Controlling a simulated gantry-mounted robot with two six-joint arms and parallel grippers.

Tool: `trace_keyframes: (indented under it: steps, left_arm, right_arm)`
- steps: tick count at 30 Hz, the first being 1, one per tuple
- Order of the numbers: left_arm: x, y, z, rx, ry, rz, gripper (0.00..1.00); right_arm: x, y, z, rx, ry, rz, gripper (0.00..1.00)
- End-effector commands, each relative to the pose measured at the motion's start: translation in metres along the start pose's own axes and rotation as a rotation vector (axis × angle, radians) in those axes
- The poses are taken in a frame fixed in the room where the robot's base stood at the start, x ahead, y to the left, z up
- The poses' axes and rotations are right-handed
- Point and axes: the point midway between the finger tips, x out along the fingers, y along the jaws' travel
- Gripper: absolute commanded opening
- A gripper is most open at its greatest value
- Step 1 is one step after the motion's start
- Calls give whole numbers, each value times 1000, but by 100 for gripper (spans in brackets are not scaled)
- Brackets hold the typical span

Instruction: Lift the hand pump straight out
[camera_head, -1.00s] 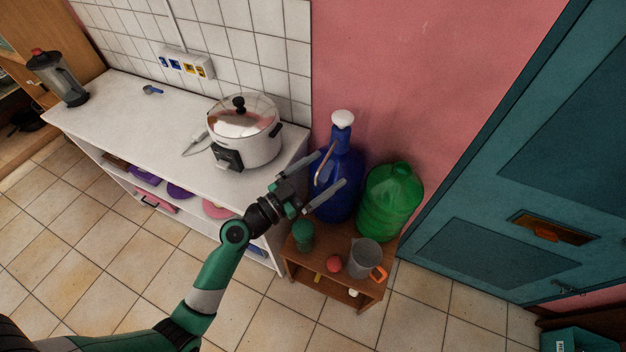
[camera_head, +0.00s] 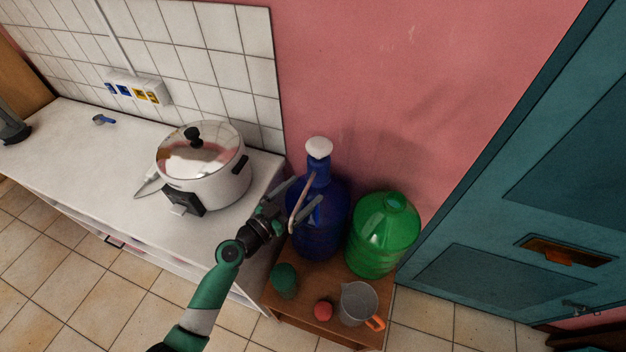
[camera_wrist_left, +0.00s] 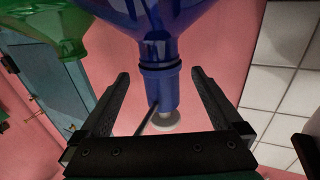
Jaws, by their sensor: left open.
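The hand pump has a white top (camera_head: 319,147), a blue neck piece and a thin pale spout (camera_head: 299,203) that hangs down in front. It sits upright in the mouth of the large blue bottle (camera_head: 312,232). In the left wrist view, which is upside down, the pump's blue body (camera_wrist_left: 163,92) shows between the two fingers. My left gripper (camera_head: 308,189) is open, its fingers at the bottle's neck and apart from the pump in the wrist view. Whether the fingertips reach past the pump is unclear. My right gripper is not in view.
A green bottle (camera_head: 384,238) stands right of the blue one on a small wooden shelf (camera_head: 300,302). A green cup (camera_head: 284,280), a red ball (camera_head: 323,310) and a grey jug (camera_head: 358,303) stand in front. A rice cooker (camera_head: 205,170) is on the white counter at left.

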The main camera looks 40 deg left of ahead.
Motion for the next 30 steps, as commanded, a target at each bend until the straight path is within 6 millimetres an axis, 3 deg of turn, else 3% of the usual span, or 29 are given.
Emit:
trace_keyframes:
  steps: [3,9,20,30]
  left_arm:
    - [28,1,0,1,1,3,100]
    - [57,1,1,1,1,2,100]
    - [65,0,0,0,0,0,100]
    - [65,0,0,0,0,0,41]
  right_arm:
    - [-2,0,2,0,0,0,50]
    - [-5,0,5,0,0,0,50]
    - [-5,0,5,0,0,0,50]
    - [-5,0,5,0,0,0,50]
